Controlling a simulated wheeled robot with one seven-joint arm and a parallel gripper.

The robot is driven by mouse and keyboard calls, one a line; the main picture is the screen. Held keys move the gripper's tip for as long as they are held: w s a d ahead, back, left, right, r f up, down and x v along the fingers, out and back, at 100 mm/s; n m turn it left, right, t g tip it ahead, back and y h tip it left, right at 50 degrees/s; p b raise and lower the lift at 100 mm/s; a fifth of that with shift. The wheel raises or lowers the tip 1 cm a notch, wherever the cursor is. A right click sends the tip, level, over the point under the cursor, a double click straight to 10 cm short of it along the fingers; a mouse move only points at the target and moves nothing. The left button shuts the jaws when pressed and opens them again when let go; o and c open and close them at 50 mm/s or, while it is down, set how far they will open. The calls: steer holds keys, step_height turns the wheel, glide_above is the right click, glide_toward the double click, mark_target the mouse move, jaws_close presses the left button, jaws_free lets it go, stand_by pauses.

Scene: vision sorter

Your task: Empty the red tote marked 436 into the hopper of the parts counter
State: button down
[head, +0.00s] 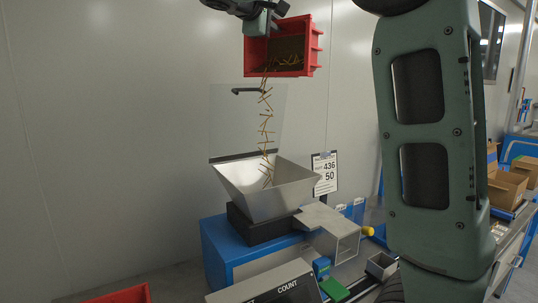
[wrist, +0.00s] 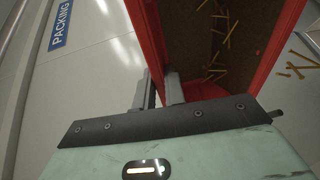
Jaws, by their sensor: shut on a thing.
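A red tote (head: 312,47) is tipped on its side high above the hopper, its open mouth facing the camera and down. Thin brass-coloured parts (head: 265,115) fall from it in a stream into the metal hopper (head: 249,203) of the parts counter (head: 225,257). More parts lie inside the tote. My gripper (head: 268,12) is shut on the tote's upper left edge. In the wrist view the fingers (wrist: 160,92) clamp the red wall (wrist: 148,32), and loose parts (wrist: 222,42) show inside. No number on the tote is visible.
A sign reading 436 and 50 (head: 324,173) stands right of the hopper. A clear panel (head: 225,120) rises behind the hopper. Another red container (head: 122,294) shows at the bottom left. Cardboard boxes (head: 507,189) stand at the right. My arm covers the right centre.

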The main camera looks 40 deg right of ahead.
steer(key=shift+a+h+b, duration=0.5)
steer(key=shift+b, duration=0.55)
steer(key=shift+r, duration=0.1)
steer(key=shift+a, duration=0.1)
steer(key=shift+s+a+f+t+h+b, duration=0.15)
steer(key=shift+a+h+b, duration=0.3)
steer(key=shift+b, duration=0.65)
steer(key=shift+a+f+t+h+b, duration=0.1)
steer(key=shift+a+t+h+b, duration=0.25)
steer(key=shift+b, duration=0.7)
steer(key=shift+a, duration=0.1)
steer(key=shift+r, duration=0.1)
steer(key=shift+a+f+b, duration=0.15)
steer(key=shift+f+b, duration=0.05)
steer(key=shift+b, duration=0.3)
